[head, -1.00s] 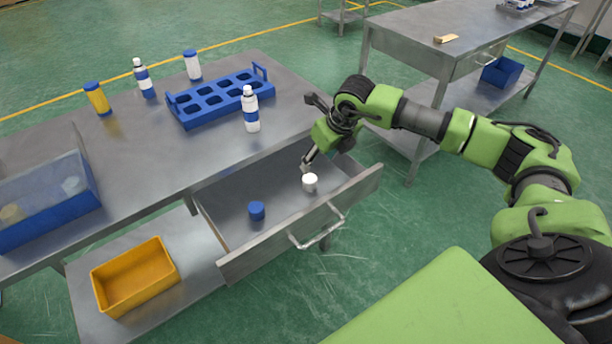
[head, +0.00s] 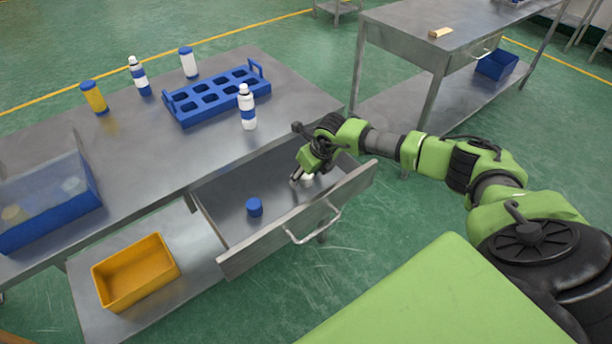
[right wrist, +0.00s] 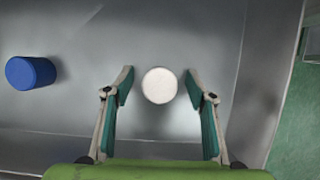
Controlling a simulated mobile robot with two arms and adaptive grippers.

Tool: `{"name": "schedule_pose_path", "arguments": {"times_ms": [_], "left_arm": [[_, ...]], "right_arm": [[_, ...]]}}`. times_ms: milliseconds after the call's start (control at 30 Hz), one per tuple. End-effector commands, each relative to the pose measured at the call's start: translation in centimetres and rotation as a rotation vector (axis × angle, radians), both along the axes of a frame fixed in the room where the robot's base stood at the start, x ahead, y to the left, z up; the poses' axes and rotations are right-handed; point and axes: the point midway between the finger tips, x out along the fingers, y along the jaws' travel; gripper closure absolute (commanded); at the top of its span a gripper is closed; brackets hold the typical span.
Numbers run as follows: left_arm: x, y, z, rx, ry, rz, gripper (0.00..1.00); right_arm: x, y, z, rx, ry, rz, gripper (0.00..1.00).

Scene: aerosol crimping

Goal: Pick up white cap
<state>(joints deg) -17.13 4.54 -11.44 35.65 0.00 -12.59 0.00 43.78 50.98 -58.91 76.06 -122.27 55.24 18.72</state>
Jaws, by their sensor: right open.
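The white cap (right wrist: 159,85) is a small round piece in the open drawer. In the right wrist view it lies between the two open fingers of my right gripper (right wrist: 159,84), with a gap on each side. In the head view the white cap (head: 308,177) is partly hidden by my right gripper (head: 300,180), which reaches down into the drawer's right part. My left gripper is in neither view.
A blue cap (head: 254,207) stands in the drawer (head: 228,204), left of the white one; it also shows in the right wrist view (right wrist: 31,72). The drawer front (head: 290,228) rises close by. A blue rack (head: 190,118) and several bottles stand on the table above. A yellow bin (head: 135,300) sits on the lower shelf.

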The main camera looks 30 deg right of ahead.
Motion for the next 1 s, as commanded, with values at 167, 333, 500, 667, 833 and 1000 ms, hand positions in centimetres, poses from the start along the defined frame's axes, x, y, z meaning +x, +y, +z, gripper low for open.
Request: {"name": "schedule_pose_path", "arguments": {"times_ms": [167, 333, 500, 667, 833, 1000], "left_arm": [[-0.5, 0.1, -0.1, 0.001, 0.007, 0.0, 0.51], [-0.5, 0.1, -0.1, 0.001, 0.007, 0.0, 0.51], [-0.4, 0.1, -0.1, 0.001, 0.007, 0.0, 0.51], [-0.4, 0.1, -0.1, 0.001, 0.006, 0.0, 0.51], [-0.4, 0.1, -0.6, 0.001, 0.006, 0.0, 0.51], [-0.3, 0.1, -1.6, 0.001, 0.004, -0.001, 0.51]], "right_arm": [[0.0, 0.0, 0.0, 0.0, 0.0, 0.0, 0.51], [0.0, 0.0, 0.0, 0.0, 0.0, 0.0, 0.76], [0.0, 0.0, 0.0, 0.0, 0.0, 0.0, 0.76], [0.0, 0.0, 0.1, 0.0, 0.0, 0.0, 0.76], [0.0, -0.1, 1.0, 0.0, -0.002, 0.0, 0.76], [-0.4, 0.3, 3.7, 0.0, -0.003, 0.003, 0.76]]}}
